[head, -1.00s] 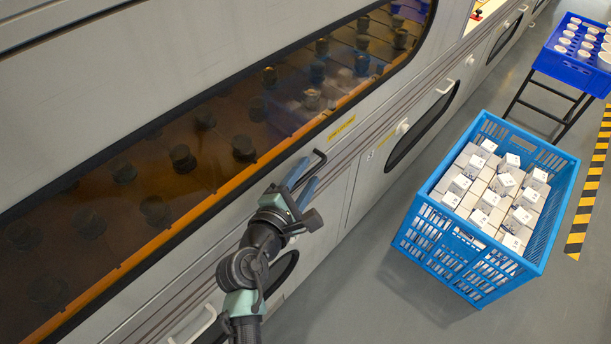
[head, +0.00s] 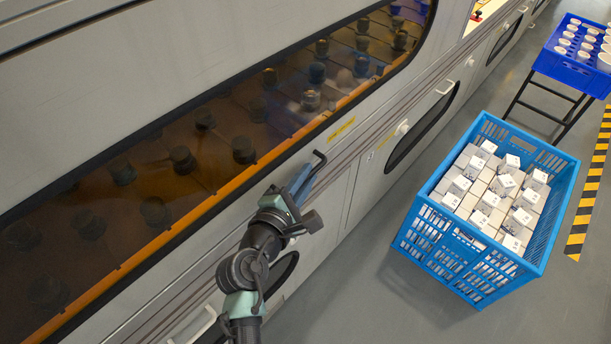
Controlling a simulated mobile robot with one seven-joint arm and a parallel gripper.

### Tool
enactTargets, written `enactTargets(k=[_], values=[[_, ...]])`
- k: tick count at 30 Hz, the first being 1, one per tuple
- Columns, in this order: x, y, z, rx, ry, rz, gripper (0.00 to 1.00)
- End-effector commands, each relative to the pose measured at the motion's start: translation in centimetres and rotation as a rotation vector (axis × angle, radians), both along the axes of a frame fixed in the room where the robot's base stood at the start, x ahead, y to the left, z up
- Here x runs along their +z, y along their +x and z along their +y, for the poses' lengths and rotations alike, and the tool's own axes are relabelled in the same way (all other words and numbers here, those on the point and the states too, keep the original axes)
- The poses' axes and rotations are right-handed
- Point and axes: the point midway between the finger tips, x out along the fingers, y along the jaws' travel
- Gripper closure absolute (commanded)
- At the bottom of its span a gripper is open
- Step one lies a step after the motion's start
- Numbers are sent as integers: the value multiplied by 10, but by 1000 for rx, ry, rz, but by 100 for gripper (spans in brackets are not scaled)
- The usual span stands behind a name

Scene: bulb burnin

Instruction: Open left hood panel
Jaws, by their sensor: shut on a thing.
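The left hood panel (head: 130,205) is a large tinted window with an orange lower edge, set in the grey machine front. Dark bulb-like shapes show through it. It looks closed against the machine. A black bar handle (head: 320,160) sits below the window's lower edge, next to a yellow label. My gripper (head: 303,177) is shut on the handle, with its blue-grey fingers at the handle's near part. The fingers and wrist hide part of the handle.
A blue crate (head: 428,242) of small white boxes stands on the floor at right. A blue tray (head: 560,68) of white cups rests on a black stand behind it. Lower machine doors with white handles (head: 401,128) line the front. Grey floor is free between machine and crate.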

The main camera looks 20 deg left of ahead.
Motion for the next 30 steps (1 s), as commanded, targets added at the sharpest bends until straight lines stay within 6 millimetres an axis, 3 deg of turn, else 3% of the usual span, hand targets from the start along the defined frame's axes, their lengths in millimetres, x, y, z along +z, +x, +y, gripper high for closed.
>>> enactTargets(k=[30], values=[[2, -2, -4, 0, -12, 7, 100]])
